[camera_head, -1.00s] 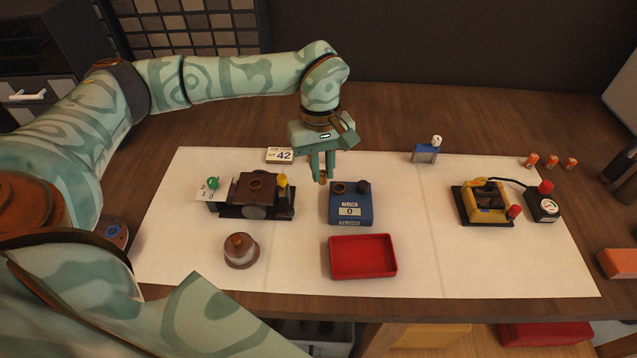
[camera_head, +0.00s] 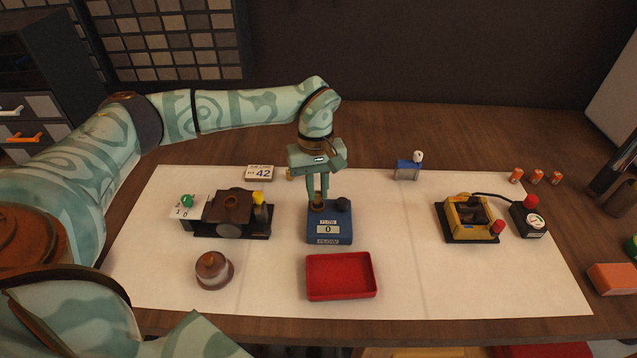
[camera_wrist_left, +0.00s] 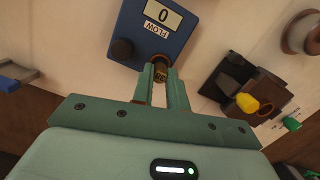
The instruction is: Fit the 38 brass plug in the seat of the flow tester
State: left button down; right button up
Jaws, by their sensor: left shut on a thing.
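The flow tester (camera_head: 343,228) is a blue box with a display reading 0, a dark knob at its back right and a round seat at its back left. My left gripper (camera_head: 318,200) points down over the seat side, shut on a small brass plug. In the left wrist view the plug (camera_wrist_left: 160,74) shows between the fingertips, at the edge of the tester (camera_wrist_left: 185,38). Its marking is too small to read surely. The fingers hide much of the seat, and I cannot tell whether the plug is inside it or just above. My right gripper is out of view.
A red tray (camera_head: 340,290) lies in front of the tester. A brown device (camera_head: 232,208) and a domed brown-and-grey piece (camera_head: 213,270) stand left. A card reading 42 (camera_head: 260,173) is behind. A yellow-and-black device (camera_head: 468,215) stands right, with clear mat between.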

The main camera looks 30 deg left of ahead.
pick_arm(q)
jog(key=shift+p, duration=0.95)
dwell(1.3)
jog(key=shift+f+b, duration=0.35)
jog(key=shift+f, duration=0.55)
jog(key=c, duration=0.9)
grip_release()
jog(key=shift+s, duration=0.1)
jog(key=shift+r, duration=0.1)
notch_tip(320, 180, up, 8)
jog(key=p, duration=0.7)
